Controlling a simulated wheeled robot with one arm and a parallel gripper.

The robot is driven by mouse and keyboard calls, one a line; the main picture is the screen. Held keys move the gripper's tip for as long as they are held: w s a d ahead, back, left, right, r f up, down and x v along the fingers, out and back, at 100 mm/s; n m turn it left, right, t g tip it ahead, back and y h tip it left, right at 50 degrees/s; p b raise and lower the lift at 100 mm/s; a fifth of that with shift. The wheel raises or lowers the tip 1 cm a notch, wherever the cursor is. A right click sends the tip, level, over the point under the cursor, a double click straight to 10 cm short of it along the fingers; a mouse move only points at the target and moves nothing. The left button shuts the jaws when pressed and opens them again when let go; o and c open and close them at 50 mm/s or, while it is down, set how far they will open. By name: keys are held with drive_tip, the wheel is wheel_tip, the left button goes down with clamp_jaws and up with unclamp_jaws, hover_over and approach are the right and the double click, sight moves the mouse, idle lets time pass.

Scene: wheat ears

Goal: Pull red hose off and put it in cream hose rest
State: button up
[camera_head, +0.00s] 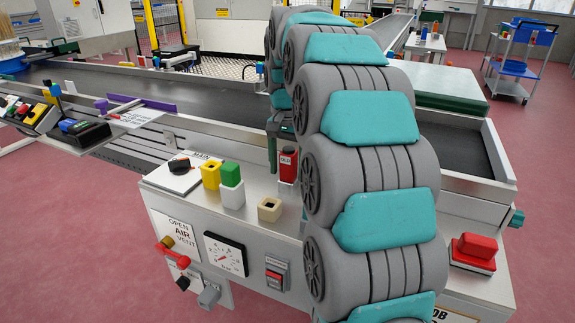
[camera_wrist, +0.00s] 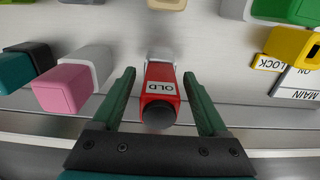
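The red hose (camera_head: 288,166) is a short red piece with a white "OLD" label, standing at the back of the metal console. In the wrist view the red hose (camera_wrist: 161,78) has a dark round end and lies between my fingers. My gripper (camera_wrist: 158,74) is open, its green fingers on either side of the hose with visible gaps. In the head view my arm hides most of my gripper (camera_head: 273,150). The cream hose rest (camera_head: 270,209) is a small block with a dark square opening, in front of the hose. Its edge shows in the wrist view (camera_wrist: 167,4).
A pink block (camera_wrist: 62,89) in a white holder is near my finger. A red button (camera_head: 477,248) is at the right. A conveyor (camera_head: 190,92) runs behind.

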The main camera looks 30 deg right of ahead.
sight(288, 153)
clamp_jaws()
idle(0.9)
idle(1.0)
drive_tip(key=shift+r, duration=0.6)
idle(0.4)
drive_tip(key=c, duration=0.6)
unclamp_jaws()
clamp_jaws()
drive_tip(key=shift+r+p, duration=0.1)
drive_tip(key=shift+p, duration=0.2)
drive_tip(key=shift+r+p, duration=0.45)
drive_tip(key=shift+r, duration=0.65)
